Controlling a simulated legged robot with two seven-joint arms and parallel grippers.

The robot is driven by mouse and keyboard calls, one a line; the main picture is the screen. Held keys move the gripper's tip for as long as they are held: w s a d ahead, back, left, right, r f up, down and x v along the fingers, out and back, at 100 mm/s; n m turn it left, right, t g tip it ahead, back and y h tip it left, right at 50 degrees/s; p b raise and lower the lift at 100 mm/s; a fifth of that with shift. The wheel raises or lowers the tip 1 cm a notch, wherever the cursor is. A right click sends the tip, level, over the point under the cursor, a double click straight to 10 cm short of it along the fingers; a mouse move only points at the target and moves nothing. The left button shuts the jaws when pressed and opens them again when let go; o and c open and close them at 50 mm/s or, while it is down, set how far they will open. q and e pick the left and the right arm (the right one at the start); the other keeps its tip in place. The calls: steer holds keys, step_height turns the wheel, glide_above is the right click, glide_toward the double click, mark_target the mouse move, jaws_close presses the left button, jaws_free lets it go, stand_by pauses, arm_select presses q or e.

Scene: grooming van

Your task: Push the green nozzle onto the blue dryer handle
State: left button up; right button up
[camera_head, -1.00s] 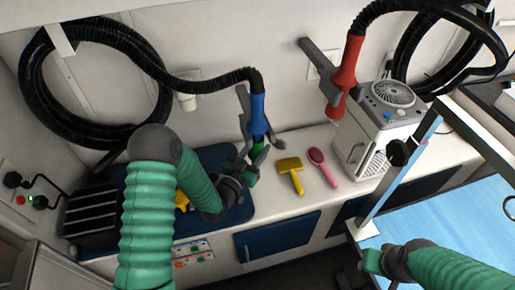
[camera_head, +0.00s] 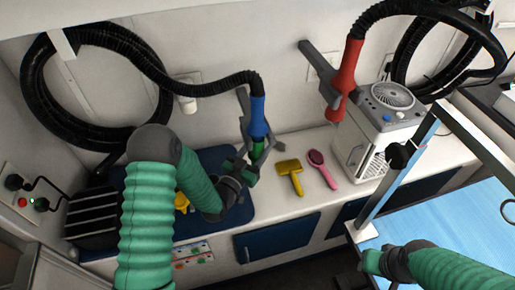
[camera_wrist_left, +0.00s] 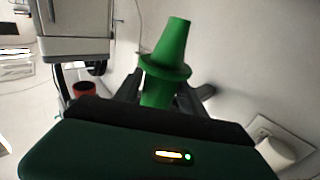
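The blue dryer handle (camera_head: 258,116) hangs upright from a black hose, in a grey wall holder. The green nozzle (camera_head: 257,148) is directly below its lower end; whether it is seated or only close, I cannot tell. My left gripper (camera_head: 250,166) is at the nozzle, below the handle. In the left wrist view, the green nozzle (camera_wrist_left: 167,62) stands between the dark fingers, which look closed on its lower part; its flange and narrow end show, and the handle is hidden. My right gripper (camera_head: 374,262) is at the lower right, near the blue table; its finger opening is unclear.
A red dryer handle (camera_head: 345,80) hangs to the right, by a white fan unit (camera_head: 391,98). A yellow brush (camera_head: 290,174) and a pink brush (camera_head: 322,169) lie on the counter right of my left gripper. The blue table (camera_head: 450,225) is at the right.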

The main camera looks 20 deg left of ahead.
arm_select(q)
steer(key=shift+o, duration=1.3)
steer(key=shift+s, duration=0.1)
